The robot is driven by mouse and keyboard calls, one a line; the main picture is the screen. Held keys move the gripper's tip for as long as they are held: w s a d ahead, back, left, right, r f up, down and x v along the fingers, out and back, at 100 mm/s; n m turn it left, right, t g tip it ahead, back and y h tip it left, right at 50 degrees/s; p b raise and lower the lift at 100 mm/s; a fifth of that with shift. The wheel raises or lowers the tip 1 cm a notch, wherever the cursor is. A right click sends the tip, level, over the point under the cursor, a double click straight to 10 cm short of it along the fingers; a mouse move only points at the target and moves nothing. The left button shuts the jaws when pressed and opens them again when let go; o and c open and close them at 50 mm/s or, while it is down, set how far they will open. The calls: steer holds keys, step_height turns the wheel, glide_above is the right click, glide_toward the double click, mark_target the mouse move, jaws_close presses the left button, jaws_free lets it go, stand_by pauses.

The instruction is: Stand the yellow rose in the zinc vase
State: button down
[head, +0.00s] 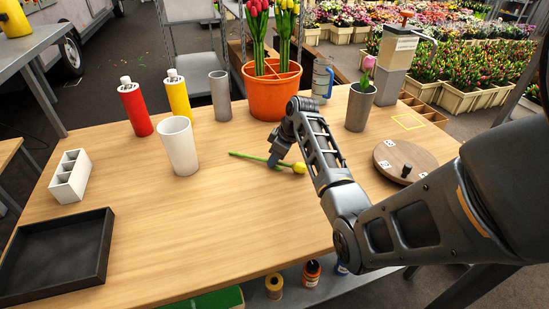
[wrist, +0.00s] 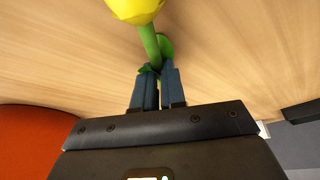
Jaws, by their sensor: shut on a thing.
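The yellow rose (head: 299,168) lies roughly level at the middle of the table, its green stem pointing left and its bloom right. I cannot tell whether it touches the wood. My gripper (head: 276,161) is shut on the stem, fairly near the bloom. In the wrist view the yellow bloom (wrist: 135,8) is cut off by the top edge, and the stem runs down between the blue fingers of my gripper (wrist: 154,80). A plain grey cylinder vase (head: 220,96) stands upright at the back. Another grey vase (head: 358,108) at the right holds a pink tulip. I cannot tell which is zinc.
An orange pot (head: 270,97) of tulips stands behind my gripper. A white vase (head: 179,147), a red bottle (head: 135,108) and a yellow bottle (head: 179,97) stand left. A round wooden board (head: 405,155) lies right, a black tray (head: 55,262) front left. The front middle is clear.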

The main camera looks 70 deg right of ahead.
steer(key=c, duration=1.2)
jaws_free()
steer(key=shift+f, duration=0.1)
steer(key=v, duration=1.1)
steer(key=shift+r, duration=0.3)
steer(key=shift+o, duration=0.5)
steer(key=shift+s+r, duration=0.15)
steer(key=w+f, duration=0.2)
steer(key=w+f+p, duration=0.1)
steer(key=w+f, duration=0.1)
steer(key=f, duration=0.1)
steer(key=shift+w+f, duration=0.2)
steer(key=shift+w, duration=0.1)
steer(key=shift+p+x, duration=0.6)
steer(key=shift+x, duration=2.4)
